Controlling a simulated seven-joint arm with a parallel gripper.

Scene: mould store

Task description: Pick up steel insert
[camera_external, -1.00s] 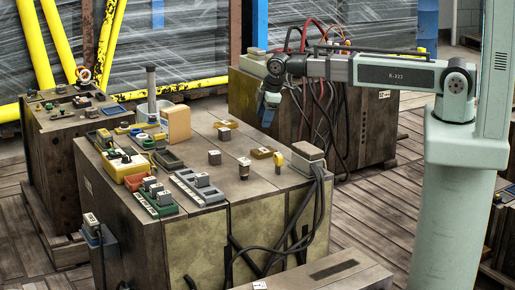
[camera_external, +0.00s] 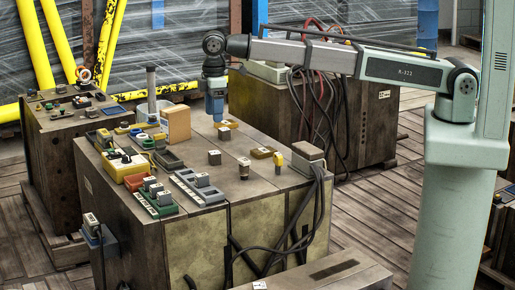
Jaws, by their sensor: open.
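Two small grey metal blocks stand on the top of the large mould block (camera_external: 270,185). One grey block (camera_external: 224,133) is towards the back, beside a flat brass-coloured piece. The other grey block (camera_external: 215,157) is nearer the camera. Either could be the steel insert; I cannot tell which. My gripper (camera_external: 218,118) points straight down just above and slightly left of the rear block. It is open with nothing seen in it. Its fingertips are small, and I cannot see the gap between them.
A brown-and-black knob (camera_external: 244,168), brass pieces (camera_external: 262,152), a yellow item (camera_external: 279,160) and a cabled box (camera_external: 308,150) stand to the right. Coloured trays (camera_external: 197,185) fill the left.

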